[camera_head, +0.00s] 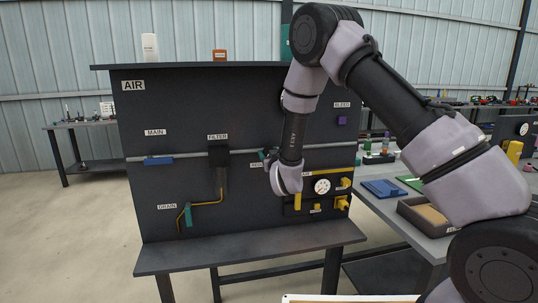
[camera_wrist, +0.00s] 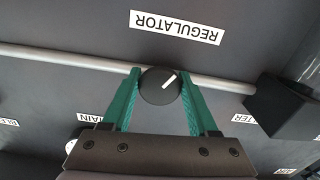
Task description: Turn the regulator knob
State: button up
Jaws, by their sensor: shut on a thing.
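The regulator knob (camera_wrist: 159,87) is a round black knob with a white pointer line, below an upside-down REGULATOR label (camera_wrist: 177,27) in the wrist view. The line slants to the upper right there. My gripper (camera_wrist: 160,88) has its two green fingers on either side of the knob, shut on it. In the head view my gripper (camera_head: 268,157) is at the panel (camera_head: 180,100), and my wrist hides the knob and most of its label.
A grey pipe (camera_wrist: 60,59) runs across the panel behind the knob. A black filter block (camera_wrist: 284,108) sits to the right in the wrist view. A gauge (camera_head: 322,186) with yellow fittings is low on the panel. A side table (camera_head: 375,205) holds trays at right.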

jog(key=n, duration=0.5)
jog(key=shift+n, duration=2.3)
jog(key=shift+d, duration=0.1)
jog(key=o, duration=1.3)
jog(key=shift+o, duration=0.2)
jog(key=v, duration=1)
jog(key=shift+s, duration=0.4)
